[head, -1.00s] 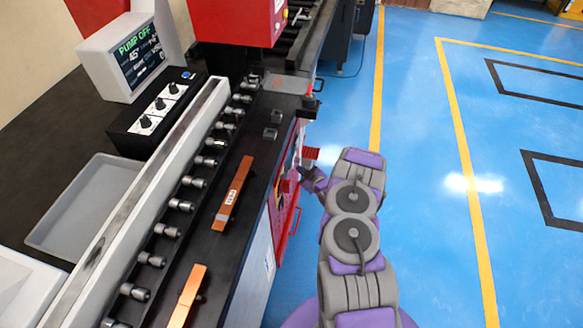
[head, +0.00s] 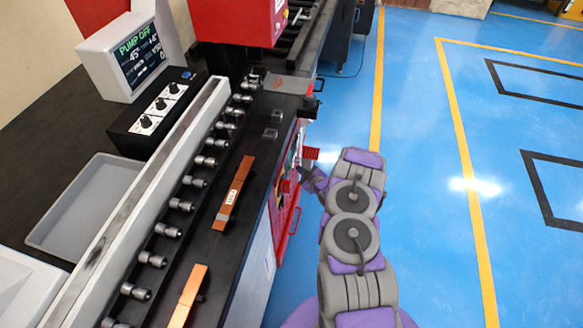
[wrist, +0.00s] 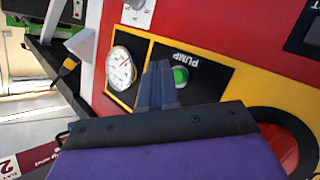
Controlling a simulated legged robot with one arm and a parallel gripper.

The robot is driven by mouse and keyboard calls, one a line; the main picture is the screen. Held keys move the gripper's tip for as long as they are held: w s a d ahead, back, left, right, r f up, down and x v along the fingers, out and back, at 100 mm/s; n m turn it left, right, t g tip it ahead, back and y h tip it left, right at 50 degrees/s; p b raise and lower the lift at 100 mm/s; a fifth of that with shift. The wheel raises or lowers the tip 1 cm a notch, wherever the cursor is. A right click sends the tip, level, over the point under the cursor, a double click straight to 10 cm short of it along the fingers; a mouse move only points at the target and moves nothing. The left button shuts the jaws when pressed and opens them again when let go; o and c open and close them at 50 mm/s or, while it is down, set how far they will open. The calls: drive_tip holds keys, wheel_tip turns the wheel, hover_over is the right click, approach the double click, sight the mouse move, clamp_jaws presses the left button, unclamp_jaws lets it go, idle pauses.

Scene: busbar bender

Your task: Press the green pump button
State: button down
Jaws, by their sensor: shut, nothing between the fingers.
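The green pump button (wrist: 181,76) shows in the wrist view on a black plate marked PUMP (wrist: 208,77), set in a red and yellow panel. My gripper (wrist: 158,68) is shut and empty, and its fingertips appear just left of the button in the picture. Whether they touch the plate or button I cannot tell. In the head view my gripper (head: 306,173) is at the machine's red front side, and the button itself is hidden there. The screen (head: 140,52) at the top left reads PUMP OFF.
A round white gauge (wrist: 121,68) sits left of the button plate. Copper bars (head: 233,193) lie on the black machine bed. The blue floor (head: 420,110) to the right is open.

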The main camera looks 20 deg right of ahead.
drive_tip(key=shift+a, duration=0.15)
drive_tip(key=shift+w+a+r, duration=0.1)
drive_tip(key=shift+w+a, duration=0.05)
drive_tip(key=shift+a, duration=0.1)
drive_tip(key=shift+w+a, duration=0.3)
drive_tip(key=shift+a, duration=0.1)
idle(0.8)
drive_tip(key=shift+s+d+p, duration=0.1)
drive_tip(key=shift+p, duration=0.3)
drive_tip(key=shift+s+d+p, duration=0.4)
drive_tip(key=shift+d+p, duration=0.25)
drive_tip(key=s+d+p, duration=0.1)
drive_tip(key=d, duration=0.1)
drive_tip(key=s+d+p, duration=0.1)
drive_tip(key=d+p, duration=0.1)
drive_tip(key=shift+s, duration=0.4)
